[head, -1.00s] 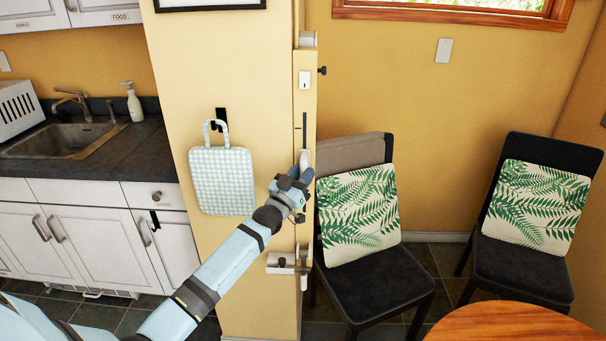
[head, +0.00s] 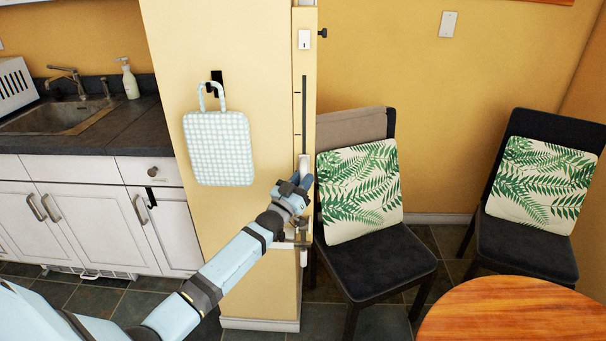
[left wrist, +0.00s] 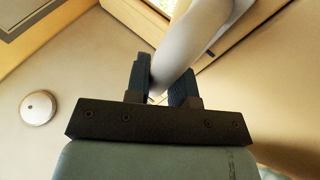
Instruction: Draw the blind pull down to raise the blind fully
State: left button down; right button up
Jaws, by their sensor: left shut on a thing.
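The white blind pull (head: 303,163) is at the front of a narrow pale board (head: 297,60) fixed to the end of the yellow wall. A dark slot line (head: 304,100) runs down the board above the pull. My left gripper (head: 302,184) is shut on the pull, low on the board. In the left wrist view the smooth white pull (left wrist: 185,45) passes between the two dark fingers (left wrist: 165,85). The fingers hide part of the pull in the head view. The blind itself is not in view. My right gripper is not in view.
A black chair with a leaf-print cushion (head: 358,190) stands close to the right of my left gripper. A second chair (head: 528,220) and a round wooden table (head: 515,315) are farther right. A checked bag (head: 217,148) hangs on the wall to the left.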

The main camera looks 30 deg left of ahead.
pick_arm(q)
jog(key=shift+f, duration=0.1)
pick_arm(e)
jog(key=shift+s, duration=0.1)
pick_arm(q)
jog(key=c, duration=1.1)
grip_release()
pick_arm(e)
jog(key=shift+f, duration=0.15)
pick_arm(q)
jog(key=shift+o, duration=0.5)
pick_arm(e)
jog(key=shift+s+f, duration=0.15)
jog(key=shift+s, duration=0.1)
pick_arm(q)
jog(key=v, duration=1.3)
jog(key=shift+s, duration=0.4)
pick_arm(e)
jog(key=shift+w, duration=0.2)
